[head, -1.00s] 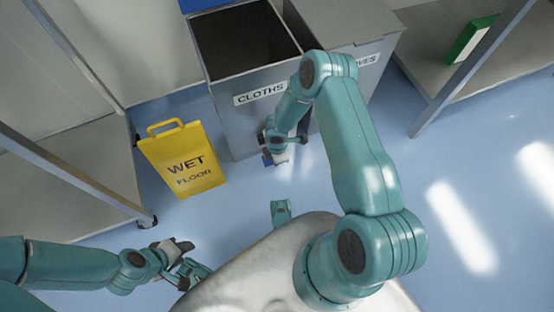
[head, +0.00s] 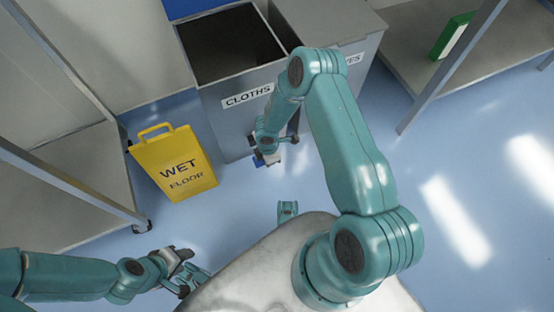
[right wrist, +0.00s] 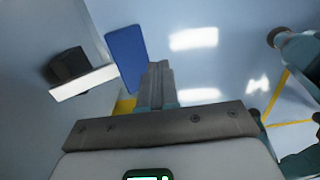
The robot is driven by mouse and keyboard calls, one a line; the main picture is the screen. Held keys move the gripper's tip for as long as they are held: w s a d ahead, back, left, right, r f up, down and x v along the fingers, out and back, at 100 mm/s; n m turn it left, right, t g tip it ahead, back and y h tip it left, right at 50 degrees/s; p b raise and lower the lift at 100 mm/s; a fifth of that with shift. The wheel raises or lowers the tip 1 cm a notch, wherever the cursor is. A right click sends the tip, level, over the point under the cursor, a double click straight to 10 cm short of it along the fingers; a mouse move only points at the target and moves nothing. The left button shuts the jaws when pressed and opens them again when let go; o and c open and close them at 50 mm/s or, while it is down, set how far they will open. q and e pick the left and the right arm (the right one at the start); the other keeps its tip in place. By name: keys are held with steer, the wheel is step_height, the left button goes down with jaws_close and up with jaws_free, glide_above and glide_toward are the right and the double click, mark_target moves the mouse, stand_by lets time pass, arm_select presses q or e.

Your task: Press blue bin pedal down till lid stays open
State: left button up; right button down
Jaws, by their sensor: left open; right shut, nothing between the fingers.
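The blue pedal (head: 260,160) shows as a small blue patch at the floor in front of the grey CLOTHS bin (head: 235,125). This bin stands open with a dark interior, and a blue panel (head: 190,8) shows behind it. My right gripper (head: 266,157) is shut and empty, low beside the pedal, partly hiding it. In the right wrist view a flat blue plate (right wrist: 125,58) lies just left of the shut fingertips (right wrist: 157,72); I cannot tell whether they touch. My left gripper (head: 188,278) is open and empty at lower left.
A yellow wet floor sign (head: 175,165) stands left of the bin. A second grey bin (head: 335,25), lid closed, adjoins on the right. Shelf units stand at left (head: 75,190) and right (head: 405,55). Blue floor (head: 385,150) is clear at right.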

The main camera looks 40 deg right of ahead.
arm_select(q)
steer(key=shift+s+d+r+p, duration=0.2)
steer(key=shift+s+r+p, duration=0.15)
steer(key=shift+r+p, duration=0.25)
steer(key=shift+s+d+r+p, duration=0.15)
steer(key=shift+s+r+p, duration=0.15)
steer(key=shift+r+p, duration=0.3)
arm_select(e)
steer(key=s+a+r, duration=0.1)
steer(key=s+r, duration=0.4)
steer(key=r, duration=0.4)
steer(key=shift+r, duration=0.35)
steer(key=shift+a, duration=0.1)
